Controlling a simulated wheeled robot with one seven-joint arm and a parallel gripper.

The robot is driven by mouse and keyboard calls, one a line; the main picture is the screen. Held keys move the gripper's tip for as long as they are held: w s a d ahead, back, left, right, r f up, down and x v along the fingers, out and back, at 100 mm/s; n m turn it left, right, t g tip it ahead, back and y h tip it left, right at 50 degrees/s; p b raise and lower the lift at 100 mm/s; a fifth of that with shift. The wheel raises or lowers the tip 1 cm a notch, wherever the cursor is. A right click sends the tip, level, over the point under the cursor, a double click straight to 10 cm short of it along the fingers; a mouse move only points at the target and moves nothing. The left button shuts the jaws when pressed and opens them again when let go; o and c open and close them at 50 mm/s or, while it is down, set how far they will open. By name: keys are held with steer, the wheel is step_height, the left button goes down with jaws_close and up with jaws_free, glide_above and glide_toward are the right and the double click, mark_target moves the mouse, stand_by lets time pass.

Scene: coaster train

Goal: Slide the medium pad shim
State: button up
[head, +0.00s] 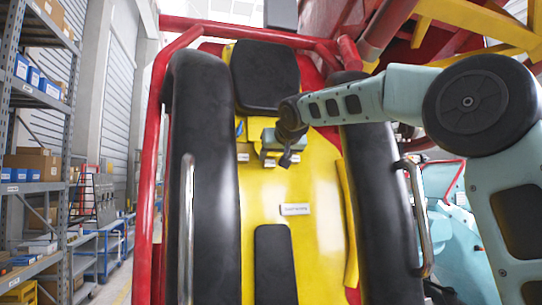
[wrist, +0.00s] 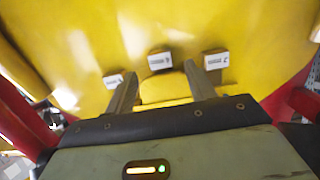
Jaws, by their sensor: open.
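My gripper (head: 285,158) is over the upper part of the yellow seat panel (head: 262,215), below the black head pad (head: 265,75). In the wrist view my gripper (wrist: 160,71) is open, its two grey fingers apart. A yellow piece (wrist: 165,88) shows between the fingers; I cannot tell whether it is a separate part or touches them. Three small white labels lie ahead: left (wrist: 113,80), middle (wrist: 160,60) and right (wrist: 216,60). Their print is too small to read, so I cannot tell which marks the medium pad shim.
Long black side bolsters (head: 206,180) flank the panel, with metal grab bars (head: 187,230) on them. A red tube frame (head: 157,130) surrounds the seat. A white label (head: 295,209) and a black lower pad (head: 274,265) lie lower on the panel. Storage shelves (head: 42,95) stand at left.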

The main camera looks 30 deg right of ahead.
mark_target(270, 163)
steer(key=shift+p+x, duration=0.7)
steer(key=shift+x, duration=1.65)
jaws_close()
steer(key=f+b, duration=0.1)
steer(key=b, duration=0.1)
steer(key=f+b, duration=0.2)
steer(key=shift+s+f, duration=0.35)
steer(key=shift+s, duration=0.05)
steer(key=shift+f, duration=0.1)
jaws_free()
steer(key=shift+s+a, duration=0.1)
